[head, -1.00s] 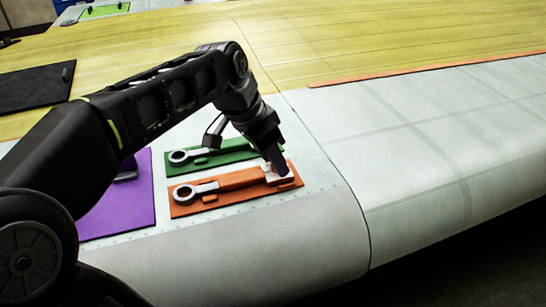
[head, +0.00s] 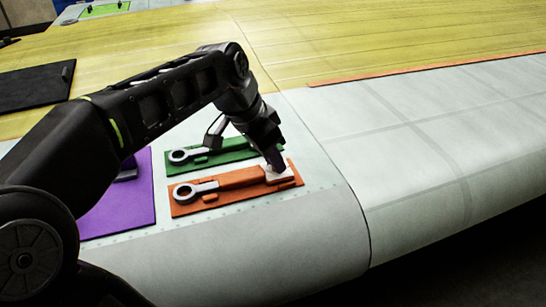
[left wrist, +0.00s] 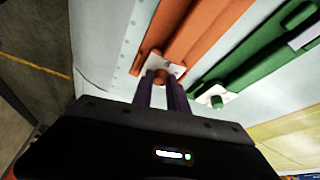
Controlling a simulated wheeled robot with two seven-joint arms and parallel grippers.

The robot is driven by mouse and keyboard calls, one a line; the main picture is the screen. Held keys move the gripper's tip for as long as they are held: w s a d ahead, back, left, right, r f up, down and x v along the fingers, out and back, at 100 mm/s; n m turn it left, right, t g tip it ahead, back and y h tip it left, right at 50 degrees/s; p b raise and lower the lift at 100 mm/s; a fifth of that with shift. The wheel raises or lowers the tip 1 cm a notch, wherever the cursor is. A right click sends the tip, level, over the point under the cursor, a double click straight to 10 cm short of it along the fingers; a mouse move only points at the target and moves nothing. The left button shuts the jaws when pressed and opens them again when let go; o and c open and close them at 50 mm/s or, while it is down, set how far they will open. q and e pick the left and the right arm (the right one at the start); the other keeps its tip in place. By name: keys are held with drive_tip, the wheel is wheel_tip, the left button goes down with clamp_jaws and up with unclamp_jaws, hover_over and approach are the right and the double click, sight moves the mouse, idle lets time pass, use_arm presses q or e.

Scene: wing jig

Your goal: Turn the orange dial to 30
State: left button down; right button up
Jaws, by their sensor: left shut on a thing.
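The orange panel (head: 230,203) lies on the pale wing surface and carries a wrench-shaped tool with a grey ring end (head: 183,194) and an orange handle (head: 238,180). A white plate (head: 284,176) sits at the handle's right end; it also shows in the left wrist view (left wrist: 174,70). My left gripper (head: 276,165) points down onto this plate. In the left wrist view its fingers (left wrist: 161,88) are shut on the small orange dial (left wrist: 158,76) at the plate. The fingers hide most of the dial, and I cannot read a setting. My right gripper is not in view.
A green panel (head: 235,146) with a similar tool lies just behind the orange one. A purple panel (head: 118,212) lies to the left, and a black one (head: 32,86) farther back. The wing surface (head: 420,170) on the right is clear.

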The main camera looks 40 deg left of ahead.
use_arm(q)
drive_tip(key=shift+n, duration=0.4)
drive_tip(key=shift+d+n+y+b, duration=0.1)
drive_tip(key=shift+n+y+b, duration=0.45)
drive_tip(key=shift+n, duration=0.35)
drive_tip(key=n+y+b, duration=0.1)
drive_tip(key=n, duration=0.2)
drive_tip(key=shift+d, duration=0.15)
drive_tip(key=n+y+b, duration=0.1)
drive_tip(key=n, duration=0.2)
drive_tip(key=shift+d+n+y, duration=0.1)
drive_tip(key=shift+n+y, duration=0.15)
drive_tip(key=shift+n, duration=0.15)
drive_tip(key=shift+d+n+g+y, duration=0.1)
drive_tip(key=shift+n+g+y, duration=0.35)
drive_tip(key=shift+n, duration=0.85)
drive_tip(key=c, duration=1.3)
unclamp_jaws()
